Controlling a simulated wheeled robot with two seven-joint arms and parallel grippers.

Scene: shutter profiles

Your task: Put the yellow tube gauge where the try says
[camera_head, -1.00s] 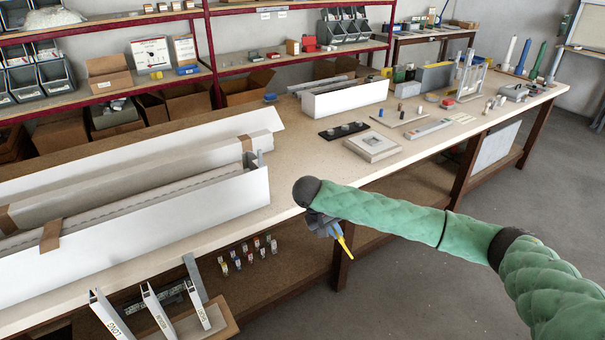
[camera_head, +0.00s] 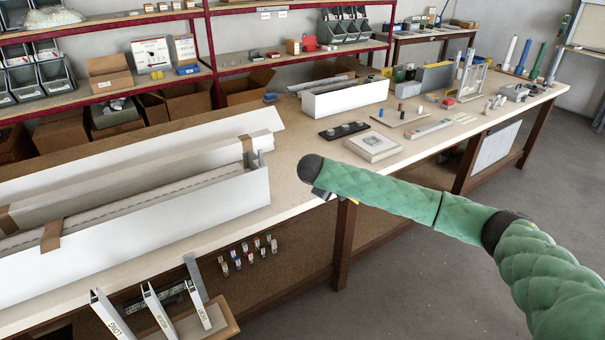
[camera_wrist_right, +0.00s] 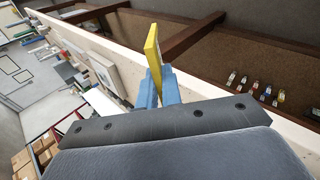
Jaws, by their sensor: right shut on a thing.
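The yellow tube gauge (camera_wrist_right: 152,48) is a flat yellow strip standing out from between the blue fingers of my right gripper (camera_wrist_right: 158,88) in the right wrist view. The fingers are shut on it. In the head view my right gripper (camera_head: 322,193) is mostly hidden under the end of my green-sleeved arm, near the worktop's front edge, and the gauge is barely visible there. My left gripper is not in view.
The worktop (camera_head: 290,150) carries long white profiles (camera_head: 200,215) at left, a black plate (camera_head: 343,131) and a pale square box (camera_head: 373,147). Labelled white channels (camera_head: 155,310) stand at the front left. Small coloured tagged parts (camera_head: 248,252) sit below the worktop's edge.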

